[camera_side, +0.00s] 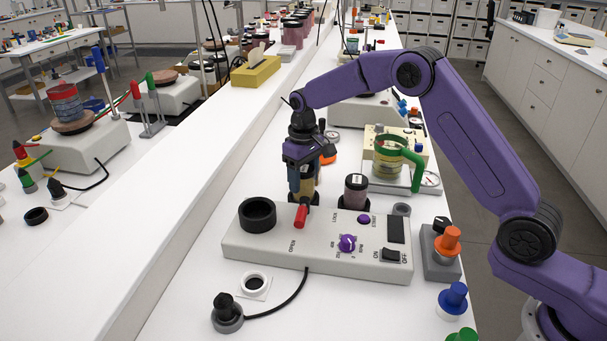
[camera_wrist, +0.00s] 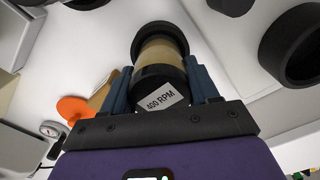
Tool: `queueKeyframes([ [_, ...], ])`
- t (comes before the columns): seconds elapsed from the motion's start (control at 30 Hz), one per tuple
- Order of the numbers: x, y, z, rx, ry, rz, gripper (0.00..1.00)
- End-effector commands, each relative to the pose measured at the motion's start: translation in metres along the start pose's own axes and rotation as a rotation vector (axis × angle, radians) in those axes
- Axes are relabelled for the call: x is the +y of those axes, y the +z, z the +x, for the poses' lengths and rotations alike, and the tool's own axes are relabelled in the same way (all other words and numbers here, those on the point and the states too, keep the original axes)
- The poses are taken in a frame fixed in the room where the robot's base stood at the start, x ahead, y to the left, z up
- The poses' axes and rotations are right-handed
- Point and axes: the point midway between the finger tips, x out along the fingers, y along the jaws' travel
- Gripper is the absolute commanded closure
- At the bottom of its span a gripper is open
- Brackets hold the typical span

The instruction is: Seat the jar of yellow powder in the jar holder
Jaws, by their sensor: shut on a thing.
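The jar of yellow powder (camera_wrist: 160,52) has black ends, a tan-yellow middle and a "400 RPM" label. My gripper (camera_wrist: 163,88) is shut on it, one blue finger on each side. In the side view the jar (camera_side: 307,184) hangs upright below my gripper (camera_side: 302,178), partly hidden by a finger, behind the red handle. I cannot tell how far its base is above the table. The jar holder (camera_side: 257,216), an empty-looking black ring on the left of the white control box, is to the left of the jar. It also shows in the wrist view (camera_wrist: 284,62) at upper right.
The white control box (camera_side: 330,255) carries a red handle (camera_side: 301,216), a purple knob (camera_side: 347,243) and a switch. A dark-lidded jar of pinkish powder (camera_side: 355,193) stands behind it. A green-handled beaker (camera_side: 388,158) stands further back.

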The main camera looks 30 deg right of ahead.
Motion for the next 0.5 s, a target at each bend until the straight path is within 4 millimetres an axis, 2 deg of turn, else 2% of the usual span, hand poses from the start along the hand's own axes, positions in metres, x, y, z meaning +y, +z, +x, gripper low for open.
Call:
queueKeyframes([
  [0.5,0.0000,-0.0003,0.0108,0.001,0.000,0.000,0.89],
])
